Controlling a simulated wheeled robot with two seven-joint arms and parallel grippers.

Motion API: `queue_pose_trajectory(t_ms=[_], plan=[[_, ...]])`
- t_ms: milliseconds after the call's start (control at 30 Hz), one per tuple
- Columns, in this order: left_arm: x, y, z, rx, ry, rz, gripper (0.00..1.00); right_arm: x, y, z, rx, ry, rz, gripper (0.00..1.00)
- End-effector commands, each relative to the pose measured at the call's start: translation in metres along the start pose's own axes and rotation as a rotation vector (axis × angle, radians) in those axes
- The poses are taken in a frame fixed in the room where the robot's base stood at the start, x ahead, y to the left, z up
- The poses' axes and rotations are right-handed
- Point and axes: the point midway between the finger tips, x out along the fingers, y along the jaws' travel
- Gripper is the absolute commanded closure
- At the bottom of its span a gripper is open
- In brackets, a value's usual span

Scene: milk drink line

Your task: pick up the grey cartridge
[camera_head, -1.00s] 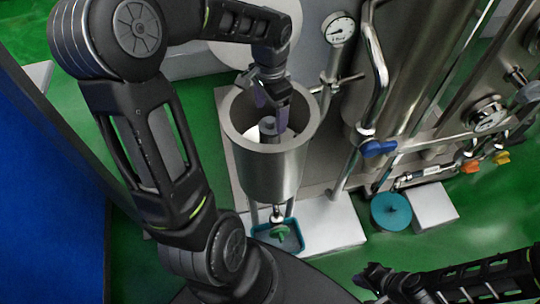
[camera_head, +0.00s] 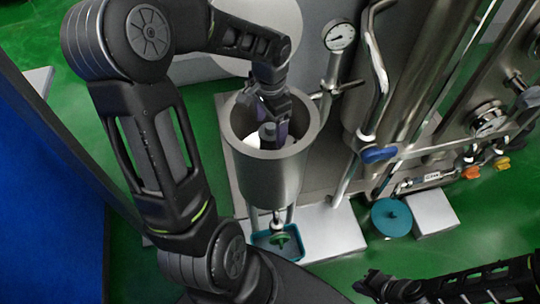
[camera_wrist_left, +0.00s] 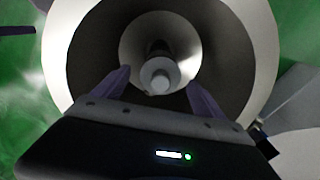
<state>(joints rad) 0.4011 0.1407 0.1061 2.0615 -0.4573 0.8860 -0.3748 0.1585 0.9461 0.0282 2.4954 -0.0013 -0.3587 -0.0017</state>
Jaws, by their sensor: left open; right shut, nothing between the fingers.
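The grey cartridge (camera_wrist_left: 159,76) stands in the middle of the steel vessel (camera_wrist_left: 240,100), seen from above in the left wrist view. In the head view the cartridge (camera_head: 267,131) shows inside the open-topped vessel (camera_head: 268,175), partly hidden by the gripper. My left gripper (camera_head: 273,132) reaches down into the vessel mouth. Its two purple fingers (camera_wrist_left: 156,85) are spread apart, one on each side of the cartridge in the picture; I cannot tell how far above it they are. My right gripper (camera_head: 372,284) is at the bottom edge, shut and empty, away from the vessel.
The vessel rim stands close around the left fingers. A pressure gauge (camera_head: 339,37) and steel pipes stand to the right of the vessel. A blue valve handle (camera_head: 378,154) sticks out there. A teal tray (camera_head: 264,241) lies below the vessel, and a teal disc (camera_head: 391,217) lies further right.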

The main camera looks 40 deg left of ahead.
Motion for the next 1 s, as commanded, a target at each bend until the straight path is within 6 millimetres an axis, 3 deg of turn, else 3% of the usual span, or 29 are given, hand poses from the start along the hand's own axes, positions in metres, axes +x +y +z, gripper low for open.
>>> queue_pose_trajectory(t_ms=[367,1000], plan=[[0.048,0.0,0.002,0.0,-0.002,0.002,0.18,0.003,0.001,0.0,0.0,0.0,0.0,1.0],[0.049,0.0,0.001,0.0,-0.001,0.001,0.19,0.002,0.001,0.0,0.0,0.0,0.0,1.0]])
